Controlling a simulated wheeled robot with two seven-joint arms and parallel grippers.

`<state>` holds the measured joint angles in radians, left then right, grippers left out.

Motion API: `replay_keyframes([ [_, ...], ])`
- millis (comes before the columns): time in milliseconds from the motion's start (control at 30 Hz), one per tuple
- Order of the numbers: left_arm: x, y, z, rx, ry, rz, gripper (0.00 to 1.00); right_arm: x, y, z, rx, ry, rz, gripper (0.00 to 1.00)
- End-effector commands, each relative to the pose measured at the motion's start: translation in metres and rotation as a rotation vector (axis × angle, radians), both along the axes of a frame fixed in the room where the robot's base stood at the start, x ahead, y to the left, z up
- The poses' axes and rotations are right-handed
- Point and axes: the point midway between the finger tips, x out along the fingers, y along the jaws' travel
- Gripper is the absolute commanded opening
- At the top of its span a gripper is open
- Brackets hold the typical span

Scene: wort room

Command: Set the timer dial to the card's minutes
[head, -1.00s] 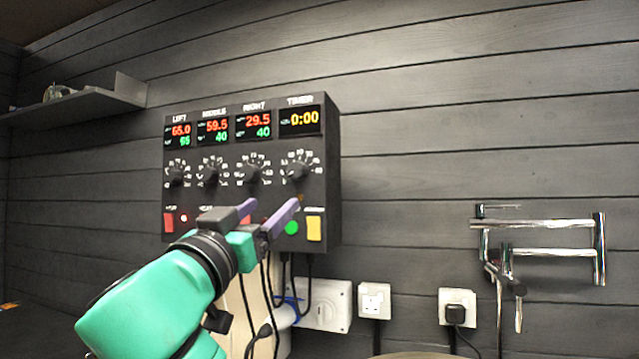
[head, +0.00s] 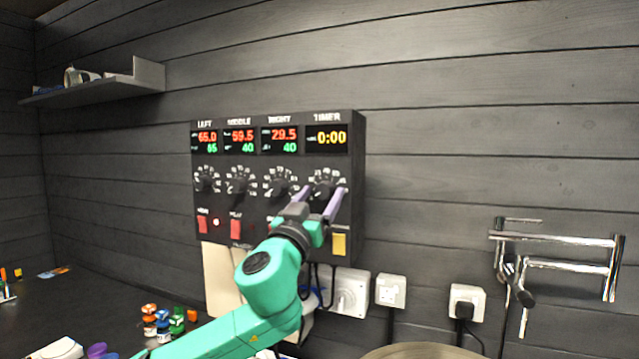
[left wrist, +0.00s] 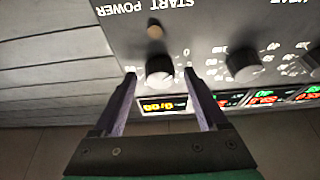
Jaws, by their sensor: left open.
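The timer dial (head: 323,188) is a black knob with white scale marks, under the yellow timer display (head: 327,138), which reads 0:00, on the dark control panel (head: 358,150). My left gripper (head: 322,194) is open, with its purple fingers reaching up to the timer dial. In the left wrist view, upside down, the timer dial (left wrist: 159,70) sits between and just beyond the open fingertips (left wrist: 160,76), with a gap on each side. Neither finger is seen gripping it. I cannot make out a card with minutes. My right gripper is not in view.
Another dial (head: 279,184) is close left of the timer dial. A yellow switch (head: 339,244) and red switches (head: 235,228) are below. A chrome wall tap (head: 560,264) is at right. Small coloured-lid bottles (head: 163,322) stand on the counter at lower left.

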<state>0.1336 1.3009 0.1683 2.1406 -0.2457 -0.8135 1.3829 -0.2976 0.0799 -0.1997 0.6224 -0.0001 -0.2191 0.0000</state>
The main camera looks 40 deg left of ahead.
Motion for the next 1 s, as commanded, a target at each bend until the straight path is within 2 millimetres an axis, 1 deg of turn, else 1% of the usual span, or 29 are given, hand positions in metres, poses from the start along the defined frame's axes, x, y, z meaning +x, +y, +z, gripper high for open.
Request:
replay_keyframes([
  [167,0.0,0.0,-0.001,-0.001,0.0,-0.001,0.75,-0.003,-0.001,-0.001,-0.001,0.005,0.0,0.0],
  [200,0.0,0.0,-0.001,-0.001,0.0,0.0,0.68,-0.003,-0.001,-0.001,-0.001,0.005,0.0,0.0],
  [267,0.0,0.0,-0.001,-0.001,0.0,0.0,0.45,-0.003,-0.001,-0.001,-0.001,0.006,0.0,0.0],
  [300,0.0,0.0,-0.001,-0.001,0.0,0.0,0.29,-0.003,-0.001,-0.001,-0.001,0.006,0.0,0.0],
  [367,0.0,0.0,-0.001,-0.001,0.0,-0.001,0.06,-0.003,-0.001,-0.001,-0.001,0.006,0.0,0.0],
  [400,0.0,0.0,-0.001,-0.001,0.0,-0.001,0.0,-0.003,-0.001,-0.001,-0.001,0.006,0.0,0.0],
  [767,0.0,0.0,-0.002,0.038,0.013,-0.002,0.0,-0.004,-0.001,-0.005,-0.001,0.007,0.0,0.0],
  [1000,-0.001,0.001,-0.003,0.164,0.055,-0.003,0.0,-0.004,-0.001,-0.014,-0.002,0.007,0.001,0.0],
])
